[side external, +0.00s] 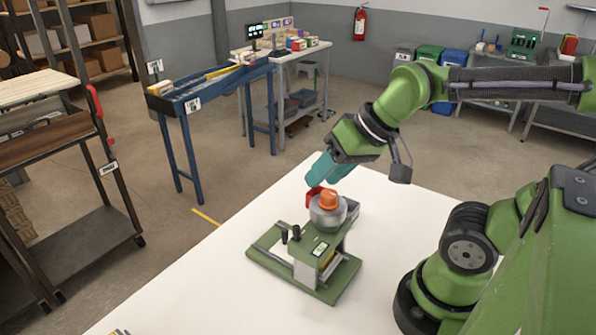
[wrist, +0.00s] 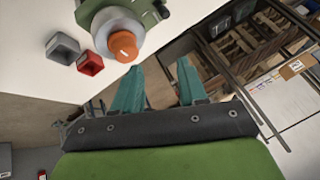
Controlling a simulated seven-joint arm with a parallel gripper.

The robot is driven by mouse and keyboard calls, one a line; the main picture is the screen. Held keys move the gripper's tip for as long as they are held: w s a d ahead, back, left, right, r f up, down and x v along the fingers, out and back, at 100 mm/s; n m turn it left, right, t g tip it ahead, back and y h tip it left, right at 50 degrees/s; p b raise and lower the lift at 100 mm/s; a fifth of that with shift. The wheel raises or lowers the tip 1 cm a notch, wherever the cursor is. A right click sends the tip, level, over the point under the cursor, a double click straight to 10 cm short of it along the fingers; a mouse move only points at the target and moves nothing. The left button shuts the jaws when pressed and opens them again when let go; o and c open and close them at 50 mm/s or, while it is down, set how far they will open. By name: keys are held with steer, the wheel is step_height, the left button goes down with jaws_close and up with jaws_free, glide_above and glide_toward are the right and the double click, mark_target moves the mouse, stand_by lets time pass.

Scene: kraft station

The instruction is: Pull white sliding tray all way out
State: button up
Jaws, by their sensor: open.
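A green bench machine (side external: 335,245) stands on the white table, with a grey round head and an orange knob (side external: 328,199) on top. The knob also shows in the wrist view (wrist: 123,46). The tray is not clearly visible in the wrist view. My gripper (side external: 318,182) has teal fingers and is above and behind the machine, near the knob. In the wrist view its fingers (wrist: 158,66) are apart and empty.
A small red bin (wrist: 89,62) and a grey bin (wrist: 62,47) sit beside the machine. A blue stand (side external: 205,88) and a brown-shelved cart (side external: 60,145) are on the floor beyond the table.

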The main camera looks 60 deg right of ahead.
mark_target(284, 230)
steer(key=w+f+n+g+h, duration=0.1)
steer(key=w+f+g+h, duration=0.15)
steer(key=w+g, duration=0.55)
steer(key=shift+t, duration=0.8)
steer(key=f, duration=0.5)
steer(key=w+f, duration=0.1)
steer(key=f, duration=1.1)
steer(key=shift+w+a, duration=0.1)
steer(key=shift+w, duration=0.25)
jaws_close()
